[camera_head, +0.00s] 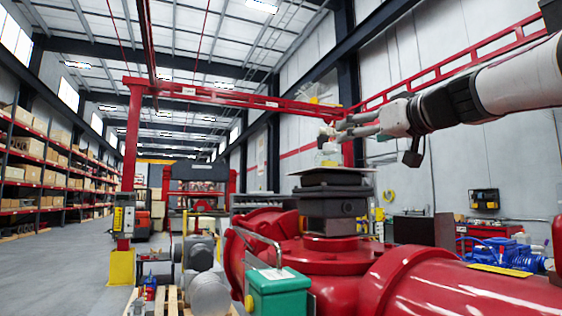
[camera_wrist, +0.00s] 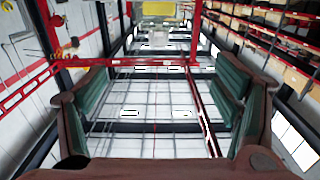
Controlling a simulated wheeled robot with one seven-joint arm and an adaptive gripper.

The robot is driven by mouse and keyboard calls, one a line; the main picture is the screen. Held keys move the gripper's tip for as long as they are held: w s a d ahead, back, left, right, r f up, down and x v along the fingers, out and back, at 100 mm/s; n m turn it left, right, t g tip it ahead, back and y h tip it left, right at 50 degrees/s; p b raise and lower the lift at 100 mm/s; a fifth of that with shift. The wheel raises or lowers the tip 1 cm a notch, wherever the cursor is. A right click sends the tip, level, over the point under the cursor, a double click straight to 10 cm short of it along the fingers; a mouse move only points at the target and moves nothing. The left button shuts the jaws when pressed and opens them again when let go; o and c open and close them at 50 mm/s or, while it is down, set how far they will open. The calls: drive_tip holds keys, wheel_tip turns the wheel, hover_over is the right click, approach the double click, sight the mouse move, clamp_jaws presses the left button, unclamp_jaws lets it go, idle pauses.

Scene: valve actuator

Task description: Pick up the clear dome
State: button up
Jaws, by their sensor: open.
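A small pale, partly see-through piece that looks like the clear dome (camera_head: 328,153) stands on top of the dark actuator (camera_head: 333,205) in the head view. Its outline is small and hard to make out. My gripper (camera_head: 330,132) reaches in from the right, with its fingertips just above the dome in the picture. I cannot tell if they touch. In the wrist view my gripper (camera_wrist: 155,95) is open, its green-padded fingers wide apart.
The large red valve body (camera_head: 330,255) fills the lower right, with a green box (camera_head: 278,290) on its front. A flat plate (camera_head: 330,188) lies on top of the actuator. A red gantry (camera_head: 225,92) stands behind. The floor at left is open.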

sight(332, 145)
drive_tip(key=p+x, duration=0.3)
drive_tip(key=x, duration=0.5)
drive_tip(key=shift+w+a, duration=0.1)
drive_tip(key=shift+w, duration=0.25)
drive_tip(key=p+x, duration=0.2)
drive_tip(key=x, duration=0.1)
drive_tip(key=shift+w+a, duration=0.1)
drive_tip(key=shift+w, duration=0.25)
drive_tip(key=shift+p+x, duration=0.5)
drive_tip(key=shift+x, duration=0.3)
drive_tip(key=shift+f, duration=0.1)
drive_tip(key=c, duration=1.6)
